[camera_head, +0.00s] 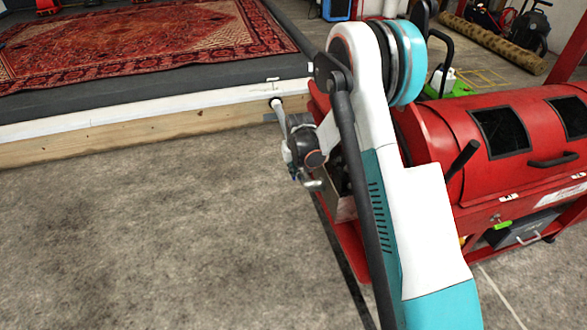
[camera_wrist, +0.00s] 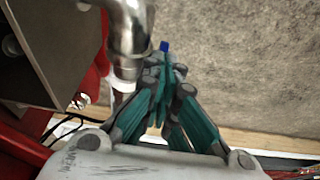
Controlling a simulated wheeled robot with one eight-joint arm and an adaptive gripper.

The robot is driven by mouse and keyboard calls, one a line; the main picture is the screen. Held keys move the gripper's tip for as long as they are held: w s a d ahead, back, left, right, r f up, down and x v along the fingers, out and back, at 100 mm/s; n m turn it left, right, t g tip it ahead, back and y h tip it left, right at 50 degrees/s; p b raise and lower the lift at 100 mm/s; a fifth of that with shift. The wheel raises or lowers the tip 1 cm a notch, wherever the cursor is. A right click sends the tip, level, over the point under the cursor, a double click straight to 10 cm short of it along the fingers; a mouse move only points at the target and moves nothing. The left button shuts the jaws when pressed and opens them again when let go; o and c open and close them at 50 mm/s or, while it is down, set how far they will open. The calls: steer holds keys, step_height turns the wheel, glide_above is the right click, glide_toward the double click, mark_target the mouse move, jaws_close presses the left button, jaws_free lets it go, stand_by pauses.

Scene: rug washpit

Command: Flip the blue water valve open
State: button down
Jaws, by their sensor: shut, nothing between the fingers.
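The blue valve handle (camera_wrist: 164,46) shows as a small blue tip in the wrist view, just beyond my fingertips and right beside a shiny metal pipe (camera_wrist: 128,28). Most of the handle is hidden, so I cannot tell its angle. My gripper (camera_wrist: 165,66) is shut and empty, its teal fingers pointing at the blue tip. I cannot tell whether the fingers touch it. In the head view my arm covers much of this spot, and the blue handle cannot be made out there.
A red drum machine (camera_head: 470,135) stands close on the right. A wooden-sided ledge (camera_head: 110,140) with a patterned red rug (camera_head: 150,40) on it runs along the back left. A rolled rug (camera_head: 490,42) lies at the back right. The grey floor (camera_head: 150,240) at the left is clear.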

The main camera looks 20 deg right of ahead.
steer(key=shift+s, duration=0.1)
stand_by(0.4)
steer(key=p+v, duration=0.2)
steer(key=v, duration=0.2)
steer(key=shift+r+p, duration=0.3)
steer(key=shift+r, duration=0.1)
steer(key=s+r+p, duration=0.1)
steer(key=s+p, duration=0.1)
steer(key=s, duration=0.6)
steer(key=shift+s+r, duration=0.25)
steer(key=shift+r, duration=0.05)
steer(key=shift+r, duration=0.1)
steer(key=s+r+t, duration=0.1)
steer(key=s+r, duration=0.4)
steer(key=r, duration=0.6)
steer(key=s+r+t, duration=0.1)
steer(key=s+r, duration=0.5)
steer(key=r, duration=0.4)
steer(key=s+r+t, duration=0.1)
steer(key=s+r, duration=0.2)
steer(key=s, duration=0.5)
steer(key=s+r, duration=0.4)
steer(key=s, duration=0.5)
steer(key=shift+s+a+t, duration=0.25)
steer(key=shift+a+t, duration=0.15)
